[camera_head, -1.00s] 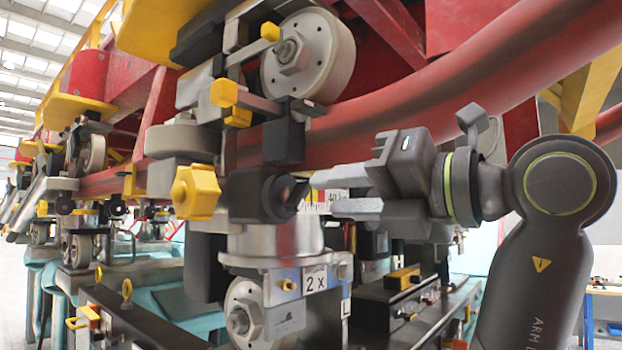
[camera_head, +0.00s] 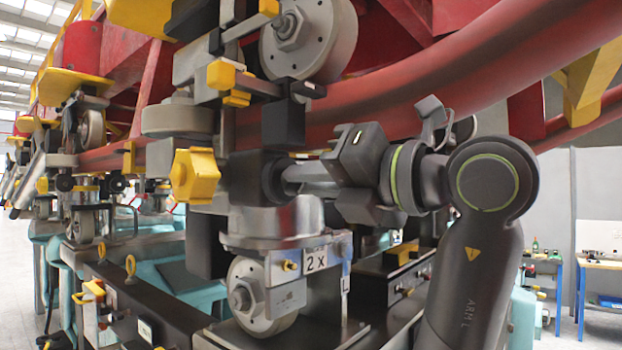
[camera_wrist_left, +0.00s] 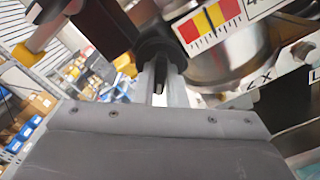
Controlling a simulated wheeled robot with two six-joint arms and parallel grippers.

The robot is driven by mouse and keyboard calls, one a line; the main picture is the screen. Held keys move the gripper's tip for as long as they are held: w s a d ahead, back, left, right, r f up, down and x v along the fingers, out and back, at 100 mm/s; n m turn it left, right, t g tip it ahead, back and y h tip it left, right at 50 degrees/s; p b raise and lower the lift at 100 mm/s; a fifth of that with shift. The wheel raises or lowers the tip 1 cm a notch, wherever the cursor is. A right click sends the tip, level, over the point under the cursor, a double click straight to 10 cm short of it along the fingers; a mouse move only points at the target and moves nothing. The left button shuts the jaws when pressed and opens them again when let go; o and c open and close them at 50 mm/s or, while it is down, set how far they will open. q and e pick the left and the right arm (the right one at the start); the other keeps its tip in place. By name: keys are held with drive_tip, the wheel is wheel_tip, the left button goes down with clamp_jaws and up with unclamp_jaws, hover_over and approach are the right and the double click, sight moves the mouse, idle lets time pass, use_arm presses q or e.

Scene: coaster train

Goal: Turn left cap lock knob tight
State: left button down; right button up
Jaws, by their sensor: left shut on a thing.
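The dark cap block (camera_head: 262,178) sits beside the track, above a round metal housing (camera_head: 270,222). My left gripper (camera_head: 290,180) comes in from the right, with its fingertips against the block's right side. In the left wrist view its two metal fingers (camera_wrist_left: 163,75) are shut on a small dark lock knob (camera_wrist_left: 158,88), in front of a round black collar (camera_wrist_left: 157,50). The fingers hide most of the knob in the head view, and its exact angle cannot be told. My right gripper is not in view.
A yellow lobed knob (camera_head: 194,175) sticks out left of the block. A thick red track tube (camera_head: 400,100) runs above my arm. Below hang a wheel (camera_head: 255,298) and a "2 X" label plate (camera_head: 315,260). A red-and-yellow striped label (camera_wrist_left: 210,22) is close to my fingers.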

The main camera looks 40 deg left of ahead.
use_arm(q)
drive_tip(key=shift+f+m, duration=0.1)
drive_tip(key=shift+m, duration=0.2)
drive_tip(key=shift+m+b, duration=2.85)
drive_tip(key=shift+m, duration=2.05)
drive_tip(key=c, duration=1.5)
unclamp_jaws()
